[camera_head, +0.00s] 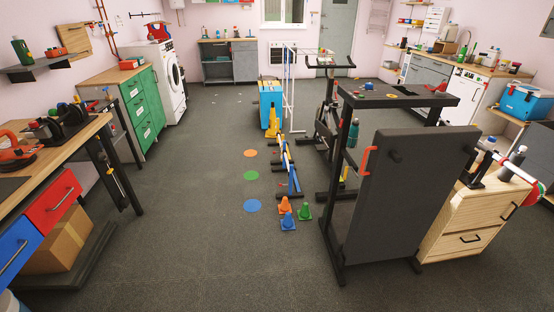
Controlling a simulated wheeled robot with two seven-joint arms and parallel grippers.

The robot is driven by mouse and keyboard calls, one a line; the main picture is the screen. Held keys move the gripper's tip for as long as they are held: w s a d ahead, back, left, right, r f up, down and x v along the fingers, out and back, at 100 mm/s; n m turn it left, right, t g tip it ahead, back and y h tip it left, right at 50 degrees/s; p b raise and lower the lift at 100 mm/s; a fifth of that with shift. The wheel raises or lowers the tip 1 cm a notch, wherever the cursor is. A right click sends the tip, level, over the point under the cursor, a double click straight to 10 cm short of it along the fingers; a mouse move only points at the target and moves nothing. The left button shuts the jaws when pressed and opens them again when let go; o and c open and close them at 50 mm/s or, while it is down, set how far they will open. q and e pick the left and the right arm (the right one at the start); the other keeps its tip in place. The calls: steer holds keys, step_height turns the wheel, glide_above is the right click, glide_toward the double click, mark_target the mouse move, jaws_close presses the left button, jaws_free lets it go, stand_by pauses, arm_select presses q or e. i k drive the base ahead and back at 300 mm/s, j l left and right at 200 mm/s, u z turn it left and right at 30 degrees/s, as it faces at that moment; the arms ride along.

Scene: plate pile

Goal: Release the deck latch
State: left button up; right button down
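A dark folding treadmill stands right of centre, with its grey deck (408,200) folded up nearly vertical and facing me. A red-orange latch handle (366,160) sits at the left edge of the deck, in its upper part, beside the black side post (338,180). The console top (385,96) of the frame carries several small items. Where the latch engages is too small to tell. Neither of my grippers shows in the head view.
A wooden drawer cabinet (470,220) stands close at the deck's right. Small cones (285,205) and low hurdles (290,170) stand left of the frame. A workbench with red and blue drawers (52,198) is at the left. Grey floor (190,240) in front and left is clear.

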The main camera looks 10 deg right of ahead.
mark_target(347, 168)
steer(key=i+j+u, duration=0.15)
steer(key=i, duration=0.6)
steer(key=i+u, duration=0.1)
steer(key=i, duration=0.6)
steer(key=i+j+z, duration=0.1)
steer(key=i+z, duration=0.35)
steer(key=i+j+z, duration=0.25)
steer(key=z, duration=0.2)
steer(key=i+j+z, duration=0.65)
steer(key=j+z, duration=0.2)
steer(key=i+j+z, duration=0.2)
steer(key=j+z, duration=0.25)
